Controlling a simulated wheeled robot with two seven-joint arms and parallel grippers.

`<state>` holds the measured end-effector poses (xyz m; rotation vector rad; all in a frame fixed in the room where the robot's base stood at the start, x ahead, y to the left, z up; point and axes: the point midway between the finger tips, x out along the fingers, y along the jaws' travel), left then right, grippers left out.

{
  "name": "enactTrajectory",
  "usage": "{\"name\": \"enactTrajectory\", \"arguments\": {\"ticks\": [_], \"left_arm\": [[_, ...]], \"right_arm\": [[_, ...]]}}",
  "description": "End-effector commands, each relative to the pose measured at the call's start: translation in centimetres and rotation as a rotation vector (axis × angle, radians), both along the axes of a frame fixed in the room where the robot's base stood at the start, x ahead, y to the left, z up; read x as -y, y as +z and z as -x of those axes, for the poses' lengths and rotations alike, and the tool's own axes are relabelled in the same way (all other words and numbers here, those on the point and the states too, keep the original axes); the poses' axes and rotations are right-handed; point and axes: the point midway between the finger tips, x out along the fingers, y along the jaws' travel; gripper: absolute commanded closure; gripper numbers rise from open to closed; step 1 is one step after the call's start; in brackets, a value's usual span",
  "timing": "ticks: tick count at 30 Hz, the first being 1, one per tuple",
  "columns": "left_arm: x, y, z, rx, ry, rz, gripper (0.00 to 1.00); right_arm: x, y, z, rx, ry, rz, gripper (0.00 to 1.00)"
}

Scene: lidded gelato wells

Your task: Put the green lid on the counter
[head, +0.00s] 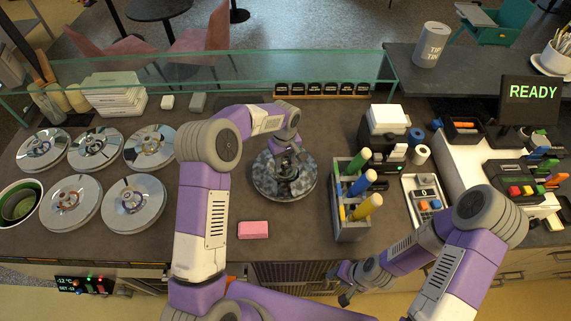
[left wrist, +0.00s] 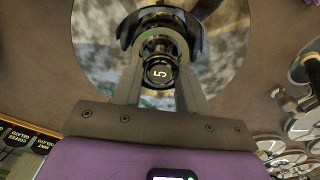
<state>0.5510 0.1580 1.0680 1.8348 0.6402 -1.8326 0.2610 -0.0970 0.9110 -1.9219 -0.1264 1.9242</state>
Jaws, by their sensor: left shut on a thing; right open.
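A round, shiny metal lid (head: 265,186) is at the middle of the counter (head: 292,235), on it or just above it; I cannot tell which. My left gripper (head: 287,156) is shut on its knob from above. In the left wrist view the fingers (left wrist: 158,75) close around the dark knob, which is marked 5, and the lid (left wrist: 92,45) spreads beyond it. No green shows clearly on this lid. An open well (head: 20,203) with a green inside is at the far left. My right gripper (head: 346,284) is open and empty near the front edge.
Several lidded wells (head: 133,201) fill the left side. A pink block (head: 253,230) lies just in front of the lid. A grey holder (head: 349,228) with coloured-handled tools stands right of it. A glass screen (head: 230,72) runs along the back.

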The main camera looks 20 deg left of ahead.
Motion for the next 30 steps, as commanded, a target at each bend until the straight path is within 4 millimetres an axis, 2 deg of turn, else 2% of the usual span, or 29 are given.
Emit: {"name": "enactTrajectory", "arguments": {"ticks": [6, 17, 18, 22, 30], "left_arm": [[0.0, -2.9, 0.1, -0.002, 0.001, 0.0, 1.0], [0.0, -3.5, 0.0, 0.001, 0.0, 0.001, 1.0], [0.0, -3.4, 0.0, -0.001, 0.0, 0.001, 0.52], [0.0, -3.4, 0.1, -0.001, 0.0, 0.0, 0.33], [0.0, -3.3, 0.1, -0.002, 0.001, 0.0, 0.33]], "right_arm": [[0.0, 0.5, 0.0, 0.001, 0.0, 0.0, 0.57], [0.0, 0.0, 0.0, 0.001, 0.0, 0.0, 0.57], [0.0, 0.1, 0.0, 0.0, 0.0, 0.0, 0.57], [0.0, 0.2, 0.0, 0.0, 0.0, 0.0, 0.57], [0.0, 0.2, 0.0, 0.0, 0.0, 0.0, 0.57]]}}
